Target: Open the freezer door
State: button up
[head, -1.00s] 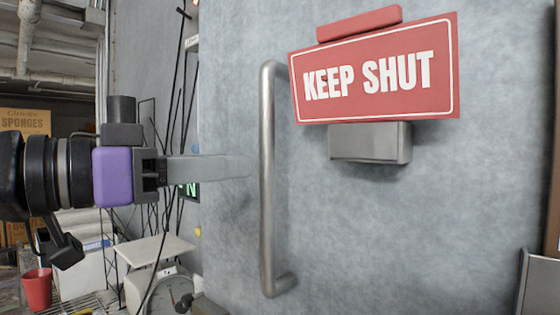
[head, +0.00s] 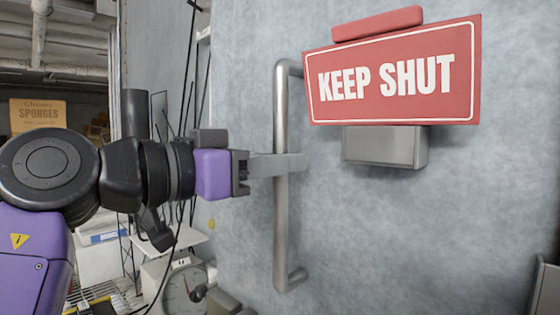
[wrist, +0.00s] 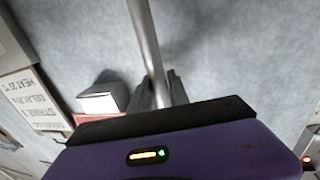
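The freezer door (head: 380,220) is a large grey mottled panel filling the right of the head view. Its vertical metal bar handle (head: 281,225) stands out from the left part of the door. My gripper (head: 290,165) comes in from the left at about the bar's mid-height. One flat grey finger crosses in front of the bar and reaches past it. In the wrist view the bar (wrist: 146,40) runs down between the dark fingertips (wrist: 164,90), which sit close on both sides. The far finger is hidden in the head view. Whether the fingers press on the bar is unclear.
A red KEEP SHUT sign (head: 392,72) hangs on the door right of the handle, above a grey metal box (head: 385,147). Left of the door are a dial scale (head: 183,285), wire shelving and a SPONGES carton (head: 38,115).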

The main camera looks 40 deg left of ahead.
grip_shut()
dwell(1.1)
